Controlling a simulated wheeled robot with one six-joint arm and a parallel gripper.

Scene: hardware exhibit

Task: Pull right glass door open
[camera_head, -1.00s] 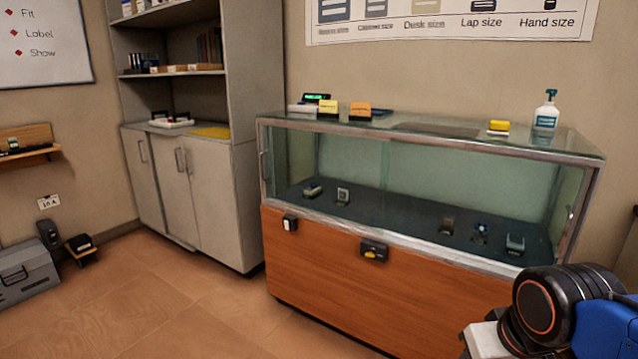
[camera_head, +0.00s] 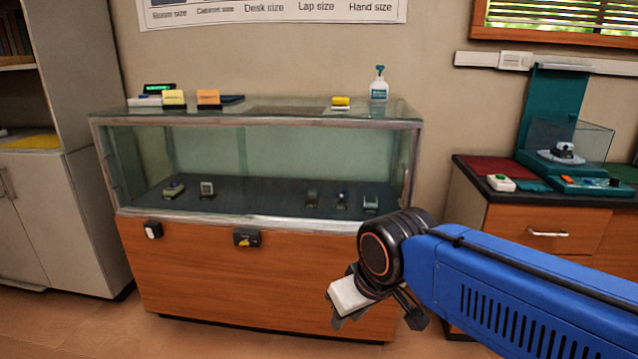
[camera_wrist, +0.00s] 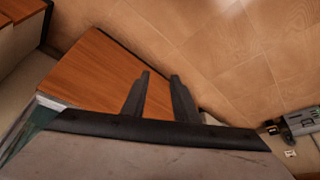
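The glass display case (camera_head: 262,170) has a glass front above a wooden lower panel, in the middle of the head view. Its right glass door (camera_head: 325,160) lies right of a faint vertical seam and looks shut. A handle at its right end is too small to make out clearly now. My gripper (camera_head: 376,322) is in front of the wooden panel's right part, below the glass and pointing down. In the wrist view my gripper's two dark fingers (camera_wrist: 160,75) stand apart with nothing between them, over the wooden panel and floor.
Several small devices stand inside the case. A wooden drawer cabinet (camera_head: 545,222) is at the right, a grey cabinet (camera_head: 60,215) at the left. Floor is clear before the case.

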